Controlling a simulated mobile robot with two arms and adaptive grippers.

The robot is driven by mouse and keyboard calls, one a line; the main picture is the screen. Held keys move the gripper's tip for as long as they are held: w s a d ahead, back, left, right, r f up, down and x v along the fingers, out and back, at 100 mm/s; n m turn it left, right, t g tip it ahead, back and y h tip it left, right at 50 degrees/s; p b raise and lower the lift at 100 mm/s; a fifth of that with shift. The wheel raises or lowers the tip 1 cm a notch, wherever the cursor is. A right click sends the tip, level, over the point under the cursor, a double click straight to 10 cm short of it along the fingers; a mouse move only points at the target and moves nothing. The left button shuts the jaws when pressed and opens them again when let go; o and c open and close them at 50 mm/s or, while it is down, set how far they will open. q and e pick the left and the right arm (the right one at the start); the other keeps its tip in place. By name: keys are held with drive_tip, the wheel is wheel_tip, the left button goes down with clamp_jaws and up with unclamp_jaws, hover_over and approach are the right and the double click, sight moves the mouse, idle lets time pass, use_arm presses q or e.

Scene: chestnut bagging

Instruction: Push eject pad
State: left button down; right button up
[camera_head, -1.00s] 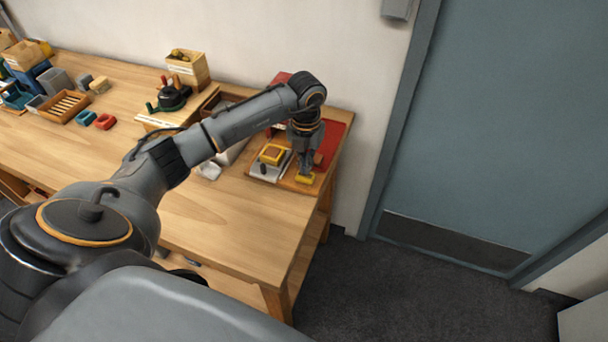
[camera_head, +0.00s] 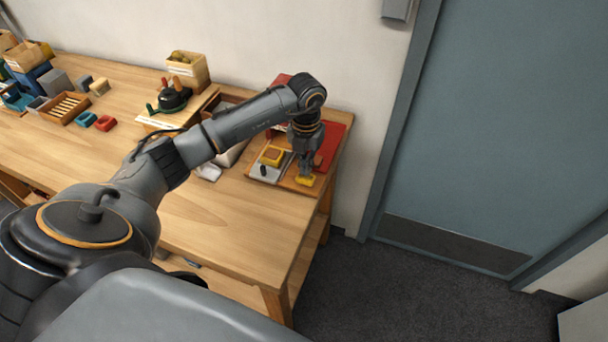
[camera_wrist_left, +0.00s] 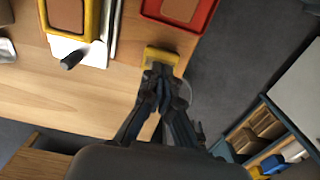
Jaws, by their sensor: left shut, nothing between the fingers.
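The eject pad looks to be the small yellow block (camera_head: 305,181) near the right front corner of the wooden table. In the left wrist view the yellow pad (camera_wrist_left: 161,56) lies just beyond my fingertips. My left gripper (camera_head: 304,172) points down at it, shut and empty. In the left wrist view the shut fingertips (camera_wrist_left: 158,70) are at the pad's near edge; whether they touch it I cannot tell. A press-like device with a yellow frame (camera_head: 272,156) and a black knob (camera_wrist_left: 72,60) stands left of the pad. My right gripper is not in view.
A red tray (camera_head: 330,146) lies behind the pad. A green-handled device (camera_head: 173,98), a wooden box (camera_head: 187,70) and a slotted tray (camera_head: 63,107) stand further left. The table's right edge is close to the pad. The table front is clear.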

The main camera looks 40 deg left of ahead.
sight(305, 177)
use_arm(q)
drive_tip(key=shift+f, duration=0.15)
drive_tip(key=shift+f+b, duration=1.15)
drive_tip(key=shift+f, duration=0.15)
drive_tip(key=shift+r, duration=0.15)
wheel_tip(305, 177, up, 8)
drive_tip(key=p, duration=0.5)
drive_tip(key=shift+p, duration=0.35)
